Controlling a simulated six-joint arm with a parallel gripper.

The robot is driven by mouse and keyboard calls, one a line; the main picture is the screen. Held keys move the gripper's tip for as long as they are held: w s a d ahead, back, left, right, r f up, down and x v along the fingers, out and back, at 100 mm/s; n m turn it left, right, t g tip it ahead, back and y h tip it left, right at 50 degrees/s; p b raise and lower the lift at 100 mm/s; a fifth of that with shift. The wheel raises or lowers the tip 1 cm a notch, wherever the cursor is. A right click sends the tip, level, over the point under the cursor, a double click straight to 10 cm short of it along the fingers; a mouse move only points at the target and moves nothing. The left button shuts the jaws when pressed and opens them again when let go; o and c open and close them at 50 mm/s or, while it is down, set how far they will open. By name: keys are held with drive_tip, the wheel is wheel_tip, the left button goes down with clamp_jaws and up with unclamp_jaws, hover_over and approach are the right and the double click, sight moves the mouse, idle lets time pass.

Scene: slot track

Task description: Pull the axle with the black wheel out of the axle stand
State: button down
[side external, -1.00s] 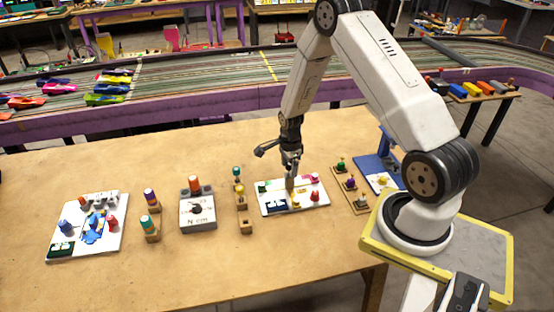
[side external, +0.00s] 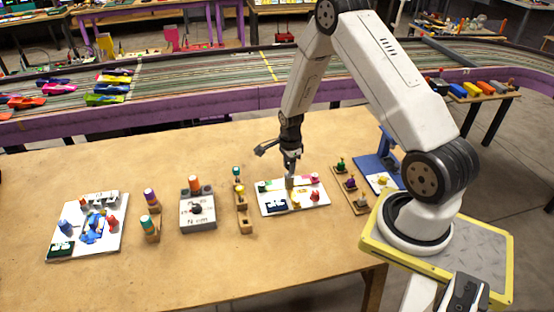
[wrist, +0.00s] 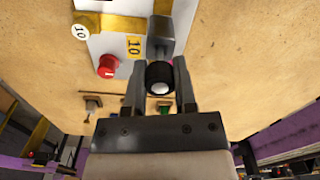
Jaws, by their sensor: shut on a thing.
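The black wheel (wrist: 160,76) with a pale hub sits between the fingers of my gripper (wrist: 159,82) in the wrist view. My gripper is shut on it, with one finger on each side. Just beyond the wheel is the grey axle stand (wrist: 161,31), on the white board. The axle is hidden behind the wheel, so I cannot tell how far it sits in the stand. In the side view my gripper (side external: 291,170) points down over the white board (side external: 310,202), and the wheel is too small to make out.
A red knob (wrist: 108,67) stands on the board near the stand. A wooden rack with coloured pegs (side external: 350,186) is to the right, and another wooden holder (side external: 241,208) is to the left. A grey box (side external: 197,212) stands farther left. The table's front area is clear.

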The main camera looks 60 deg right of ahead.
drive_tip(key=shift+r, duration=3.7)
